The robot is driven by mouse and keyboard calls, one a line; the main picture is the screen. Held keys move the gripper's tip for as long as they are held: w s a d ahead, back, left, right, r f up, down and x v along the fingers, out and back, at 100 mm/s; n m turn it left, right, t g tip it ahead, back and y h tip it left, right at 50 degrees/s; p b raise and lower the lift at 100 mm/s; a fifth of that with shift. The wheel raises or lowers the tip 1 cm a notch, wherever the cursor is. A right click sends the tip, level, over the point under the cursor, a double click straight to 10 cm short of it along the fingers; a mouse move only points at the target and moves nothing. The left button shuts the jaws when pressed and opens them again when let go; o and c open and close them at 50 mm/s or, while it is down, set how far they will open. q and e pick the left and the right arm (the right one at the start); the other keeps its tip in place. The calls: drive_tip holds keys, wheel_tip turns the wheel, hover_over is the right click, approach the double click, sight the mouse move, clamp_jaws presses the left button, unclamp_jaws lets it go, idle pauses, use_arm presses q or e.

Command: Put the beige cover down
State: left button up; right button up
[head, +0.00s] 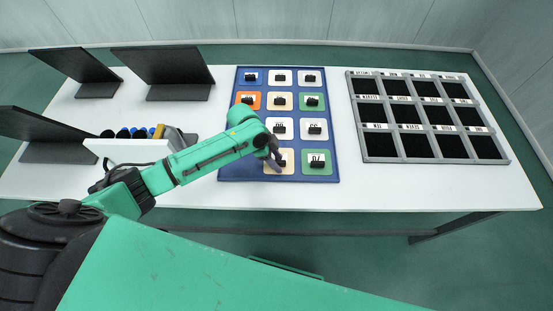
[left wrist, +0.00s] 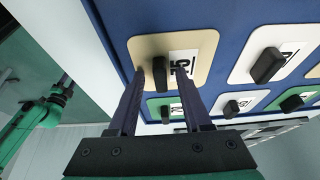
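A square beige cover (left wrist: 203,44) with a black knob (left wrist: 159,74) and a white label lies on the blue panel (head: 229,174). In the head view this beige cover (head: 270,168) is at the panel's lower left, partly hidden by my left gripper (head: 276,160). In the left wrist view, the fingertips of my left gripper (left wrist: 160,72) are on either side of the knob, with small gaps seeming to show. I cannot tell whether they touch it. My right arm shows small at the left of the left wrist view; its dark gripper (left wrist: 64,84) is too small to read.
Several other covers sit on the panel, including a green cover (head: 326,168) beside and a white cover (head: 289,132) behind. A grey tray with black compartments (head: 363,142) stands to the right. Dark slanted stands (head: 160,64) and a white holder (head: 128,150) are at left.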

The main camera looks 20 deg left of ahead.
use_arm(q)
drive_tip(key=shift+r, duration=0.15)
drive_tip(key=v, duration=1.2)
drive_tip(key=shift+b, duration=0.4)
drive_tip(key=shift+a, duration=0.1)
